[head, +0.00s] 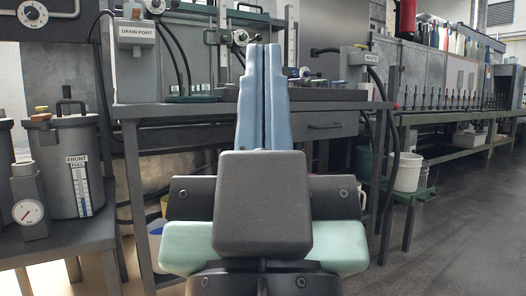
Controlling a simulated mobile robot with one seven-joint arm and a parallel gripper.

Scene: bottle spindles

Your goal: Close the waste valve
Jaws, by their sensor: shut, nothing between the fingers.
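A grey box with a small label that seems to read WASTE (354,62) stands at the back right end of the grey workbench (170,112). A small pale part on the box's upper right may be the valve handle, but it is too small to tell its position. My gripper (264,48) is in the middle of the head view, seen from behind, with its two blue fingers upward in the picture. The fingers are together and hold nothing. The gripper is left of the waste box, apart from it in the picture, and hides the middle of the bench.
A box labelled DRAIN POINT (137,32) is at the bench's left end. A grey pot (72,160) and a round gauge (28,212) stand at the left. A white bucket (407,172) is at the right. Dark hoses hang near both boxes. Floor (465,235) is clear at right.

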